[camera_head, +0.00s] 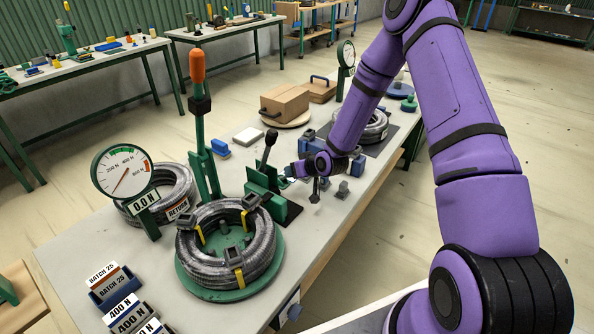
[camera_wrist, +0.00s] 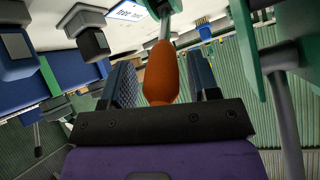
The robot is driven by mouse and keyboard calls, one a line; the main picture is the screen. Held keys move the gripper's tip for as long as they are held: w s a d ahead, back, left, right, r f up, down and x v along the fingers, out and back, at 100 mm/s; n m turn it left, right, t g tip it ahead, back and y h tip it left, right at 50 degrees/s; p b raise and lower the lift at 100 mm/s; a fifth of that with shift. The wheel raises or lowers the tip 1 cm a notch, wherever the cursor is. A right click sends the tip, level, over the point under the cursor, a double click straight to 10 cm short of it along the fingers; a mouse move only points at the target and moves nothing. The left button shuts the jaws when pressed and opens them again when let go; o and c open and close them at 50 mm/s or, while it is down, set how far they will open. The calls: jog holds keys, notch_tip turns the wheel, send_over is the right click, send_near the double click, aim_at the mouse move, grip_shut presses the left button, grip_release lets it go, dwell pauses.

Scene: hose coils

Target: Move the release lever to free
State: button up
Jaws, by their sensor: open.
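A tall green lever with an orange handle (camera_head: 197,66) stands upright behind the front hose coil (camera_head: 262,250). A shorter lever with a black grip (camera_head: 267,148) leans on a green block beside it. In the head view the orange handle is well apart from my gripper.
A gauge (camera_head: 123,172) reading 0.0 N stands at left, with a coil marked RETURN (camera_head: 178,210) behind it. The front coil sits in clamps on a green round base (camera_head: 212,288). Cardboard boxes (camera_head: 285,103) and another coil (camera_head: 374,128) are farther back. Label cards lie front left.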

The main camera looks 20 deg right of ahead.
jog(key=v, duration=1.1)
jog(key=shift+w, duration=0.1)
dwell(0.5)
jog(key=s+d+r+g+h, duration=0.1)
jog(key=s+r+h, duration=0.15)
jog(key=r, duration=0.55)
jog(key=s+r+g+h, duration=0.1)
jog(key=s+r, duration=0.3)
jog(key=r, duration=0.3)
jog(key=s+d+r+g+h, duration=0.1)
jog(key=s+r, duration=0.2)
jog(key=r, duration=0.5)
jog(key=s+a+r, duration=0.1)
jog(key=s+r, duration=0.3)
jog(key=s, duration=0.3)
jog(key=s+a+r+m+g, duration=0.1)
jog(key=s+r, duration=0.3)
jog(key=s, duration=0.4)
jog(key=s+a+r, duration=0.1)
jog(key=s+r, duration=0.3)
jog(key=s, duration=0.4)
jog(key=shift+r+m, duration=0.15)
jog(key=shift+m, duration=0.25)
